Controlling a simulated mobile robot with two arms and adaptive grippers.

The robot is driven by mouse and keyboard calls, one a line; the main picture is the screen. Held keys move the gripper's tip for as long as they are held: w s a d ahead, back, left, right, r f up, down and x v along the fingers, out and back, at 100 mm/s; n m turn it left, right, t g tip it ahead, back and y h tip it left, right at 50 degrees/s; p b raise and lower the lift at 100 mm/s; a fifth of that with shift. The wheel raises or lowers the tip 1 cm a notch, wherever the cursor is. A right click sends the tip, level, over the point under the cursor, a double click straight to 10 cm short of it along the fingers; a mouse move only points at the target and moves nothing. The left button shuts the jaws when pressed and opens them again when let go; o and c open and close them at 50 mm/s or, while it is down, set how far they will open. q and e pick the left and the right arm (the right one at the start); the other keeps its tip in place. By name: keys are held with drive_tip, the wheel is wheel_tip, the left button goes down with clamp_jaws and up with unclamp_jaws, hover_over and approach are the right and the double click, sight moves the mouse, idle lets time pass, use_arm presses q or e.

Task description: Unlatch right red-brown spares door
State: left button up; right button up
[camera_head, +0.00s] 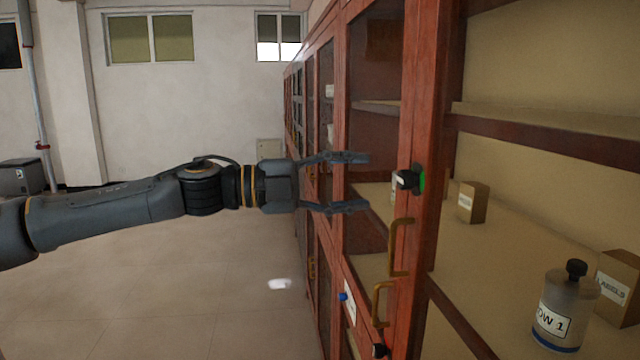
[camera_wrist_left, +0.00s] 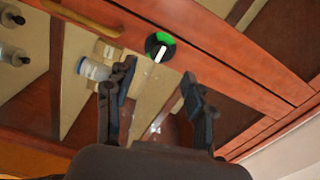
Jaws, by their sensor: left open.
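The red-brown door (camera_head: 409,120) has a glass pane and stands in a long cabinet row. Its latch (camera_head: 408,180) is a black round knob with a pale lever and a green patch, above a brass handle (camera_head: 398,248). In the left wrist view the latch (camera_wrist_left: 159,47) lies ahead of the fingertips, roughly between them, with green showing along its upper edge. My left gripper (camera_head: 368,183) is open and empty, its fingers pointing at the latch, apart from it. It also shows in the left wrist view (camera_wrist_left: 160,72). My right gripper is not in view.
Right of the door, an open shelf holds a bottle (camera_head: 565,308), a labels box (camera_head: 619,288) and a small box (camera_head: 472,202). A lower brass handle (camera_head: 380,304) and a blue knob (camera_head: 343,297) sit below. The floor (camera_head: 190,290) at left is clear.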

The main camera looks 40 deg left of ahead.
use_arm(q)
drive_tip(key=shift+v, duration=2.35)
drive_tip(key=shift+f, duration=0.1)
